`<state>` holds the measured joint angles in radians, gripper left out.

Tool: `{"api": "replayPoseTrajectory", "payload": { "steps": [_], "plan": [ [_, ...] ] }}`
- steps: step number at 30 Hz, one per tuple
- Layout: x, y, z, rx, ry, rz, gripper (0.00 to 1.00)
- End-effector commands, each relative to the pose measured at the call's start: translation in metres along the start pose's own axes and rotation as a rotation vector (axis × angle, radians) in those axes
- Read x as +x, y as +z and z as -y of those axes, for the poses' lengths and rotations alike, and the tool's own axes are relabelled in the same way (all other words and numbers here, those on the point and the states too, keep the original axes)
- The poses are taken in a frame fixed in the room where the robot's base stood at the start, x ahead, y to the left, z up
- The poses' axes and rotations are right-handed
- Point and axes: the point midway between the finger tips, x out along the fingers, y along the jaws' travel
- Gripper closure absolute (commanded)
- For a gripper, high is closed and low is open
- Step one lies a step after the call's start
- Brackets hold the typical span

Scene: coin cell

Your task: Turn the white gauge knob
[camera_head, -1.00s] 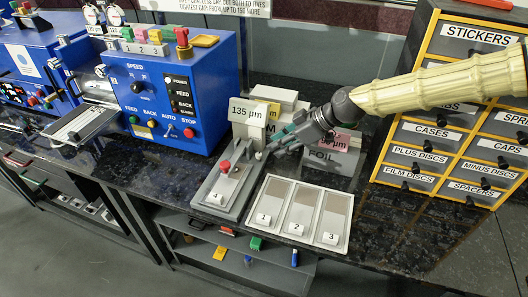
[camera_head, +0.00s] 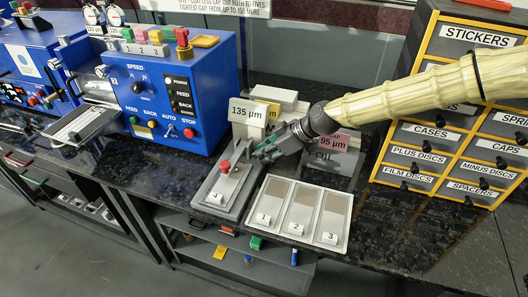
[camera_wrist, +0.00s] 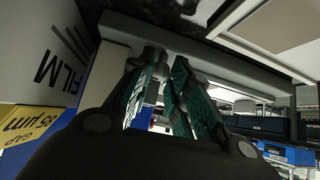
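The grey gauge device (camera_head: 232,195) stands on the dark counter, with a white "135 µm" sign (camera_head: 246,112) at its back and a red knob (camera_head: 225,167) on its base. My gripper (camera_head: 262,154) reaches in from the right, just right of the red knob and over the device's right side. I cannot make out the white gauge knob in the head view; the gripper covers that spot. In the wrist view, the green-padded fingers (camera_wrist: 163,95) stand apart with a gap between them and nothing clearly held. Contact with the knob cannot be told.
A white tray (camera_head: 346,224) with numbered strips lies right of the device. A blue machine (camera_head: 150,100) stands to the left and a labelled drawer cabinet (camera_head: 440,125) to the right. A yellow "95 µm" sign is not legible to me elsewhere; a pink "95 µm" sign (camera_head: 334,141) stands behind my gripper.

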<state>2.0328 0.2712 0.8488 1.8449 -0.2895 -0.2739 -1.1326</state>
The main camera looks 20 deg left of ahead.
Motion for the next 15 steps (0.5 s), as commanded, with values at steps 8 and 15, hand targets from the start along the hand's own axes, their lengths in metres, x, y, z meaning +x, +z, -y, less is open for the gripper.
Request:
{"api": "replayPoseTrajectory", "payload": {
  "steps": [8,15],
  "plan": [
    [0.0001,-0.0012,0.0,0.008,0.009,0.0,1.0],
    [-0.0015,-0.0008,0.002,0.073,0.078,0.001,1.0]
  ]
}}
